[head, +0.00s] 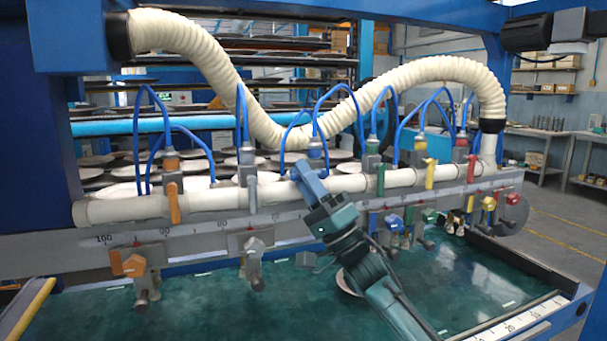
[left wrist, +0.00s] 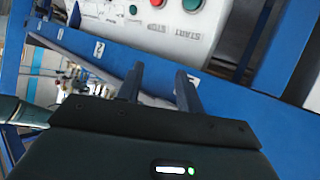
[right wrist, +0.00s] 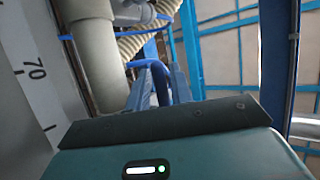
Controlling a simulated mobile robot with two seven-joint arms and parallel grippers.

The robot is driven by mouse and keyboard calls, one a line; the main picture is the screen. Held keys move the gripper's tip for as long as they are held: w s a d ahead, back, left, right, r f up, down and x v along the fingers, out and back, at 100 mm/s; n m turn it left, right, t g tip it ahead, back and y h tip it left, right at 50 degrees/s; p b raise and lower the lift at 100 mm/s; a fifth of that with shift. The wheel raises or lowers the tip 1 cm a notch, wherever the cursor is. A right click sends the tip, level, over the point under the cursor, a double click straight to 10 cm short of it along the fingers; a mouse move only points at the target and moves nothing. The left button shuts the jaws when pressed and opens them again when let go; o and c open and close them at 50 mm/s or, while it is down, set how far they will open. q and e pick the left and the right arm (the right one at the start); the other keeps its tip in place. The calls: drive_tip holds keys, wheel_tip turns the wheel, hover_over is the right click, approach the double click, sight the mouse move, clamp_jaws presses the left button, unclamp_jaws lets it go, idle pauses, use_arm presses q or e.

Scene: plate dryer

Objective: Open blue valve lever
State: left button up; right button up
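My right gripper (head: 306,178) is at the white pipe (head: 345,184), just left of the green lever. Its fingers and the blue valve lever's place overlap in the head view, so the lever cannot be told apart there. In the right wrist view the two fingers (right wrist: 160,88) stand apart. A bent blue piece (right wrist: 157,78), seemingly the blue lever, shows between them; contact cannot be told. My left gripper (left wrist: 160,85) is open and empty, facing a white panel with buttons (left wrist: 165,20). It is not in the head view.
Along the pipe are an orange lever (head: 174,203), a grey lever (head: 252,194), a green lever (head: 380,180), a yellow lever (head: 430,174) and a red lever (head: 470,168). Blue hoses (head: 240,115) loop above. More valves (head: 135,264) hang below, over a green surface (head: 210,310).

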drive_tip(key=shift+a+r, duration=0.1)
drive_tip(key=shift+r, duration=0.05)
use_arm(q)
drive_tip(key=shift+s, duration=0.1)
use_arm(e)
clamp_jaws()
drive_tip(key=n+g+y+p, duration=0.1)
drive_tip(key=n+g+p, duration=0.1)
drive_tip(key=n+g, duration=0.1)
drive_tip(key=shift+w+n+g, duration=0.1)
drive_tip(key=shift+n+g, duration=0.3)
drive_tip(key=shift+f+n+g+p, duration=0.3)
drive_tip(key=shift+f+n+g, duration=0.05)
drive_tip(key=shift+n+g, duration=0.4)
use_arm(q)
drive_tip(key=shift+s+r, duration=0.1)
drive_tip(key=shift+r, duration=0.5)
use_arm(e)
drive_tip(key=shift+f, duration=0.15)
unclamp_jaws()
